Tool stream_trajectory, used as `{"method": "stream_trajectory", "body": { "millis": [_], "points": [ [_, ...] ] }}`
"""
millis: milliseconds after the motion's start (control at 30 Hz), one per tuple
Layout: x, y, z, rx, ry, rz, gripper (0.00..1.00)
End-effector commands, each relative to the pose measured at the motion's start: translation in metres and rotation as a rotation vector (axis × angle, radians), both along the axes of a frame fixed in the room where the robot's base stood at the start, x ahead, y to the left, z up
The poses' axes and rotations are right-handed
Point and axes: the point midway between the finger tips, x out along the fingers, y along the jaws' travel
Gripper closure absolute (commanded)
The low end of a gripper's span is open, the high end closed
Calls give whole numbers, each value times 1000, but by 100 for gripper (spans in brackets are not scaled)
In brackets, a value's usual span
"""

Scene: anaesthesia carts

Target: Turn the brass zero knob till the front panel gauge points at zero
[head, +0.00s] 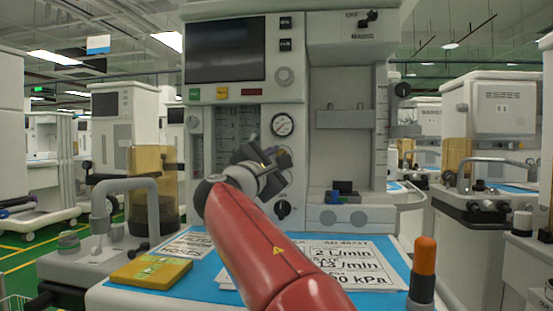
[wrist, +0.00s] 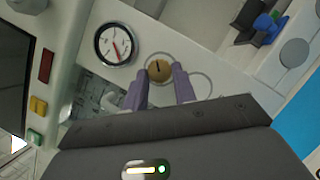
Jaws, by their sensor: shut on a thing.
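The brass zero knob (wrist: 159,70) is on the front panel in the wrist view, with a dark mark on its face. My gripper (wrist: 159,80) has its two purple fingers on either side of the knob and is shut on it. The round gauge (wrist: 116,44) sits beside the knob, with a white face, dark rim and red needle; I cannot read its numbers. In the head view the gauge (head: 282,124) is just above my gripper (head: 282,160), which hides most of the knob.
A black knob (head: 283,208) is below my gripper. A dark screen (head: 225,50) is above. Other carts stand on both sides.

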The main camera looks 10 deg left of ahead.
Motion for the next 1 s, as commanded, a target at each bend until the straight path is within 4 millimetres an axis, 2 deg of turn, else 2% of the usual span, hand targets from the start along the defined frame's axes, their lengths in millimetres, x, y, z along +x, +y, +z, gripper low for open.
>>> {"method": "stream_trajectory", "body": {
  "millis": [367,400,533,833,1000],
  "points": [
    [0,0,0,4,0,-1,96],
    [0,0,0,4,0,-1,69],
    [0,0,0,4,1,0,52],
    [-1,0,-1,2,0,0,51],
    [-19,6,-7,3,1,3,51]
  ]
}}
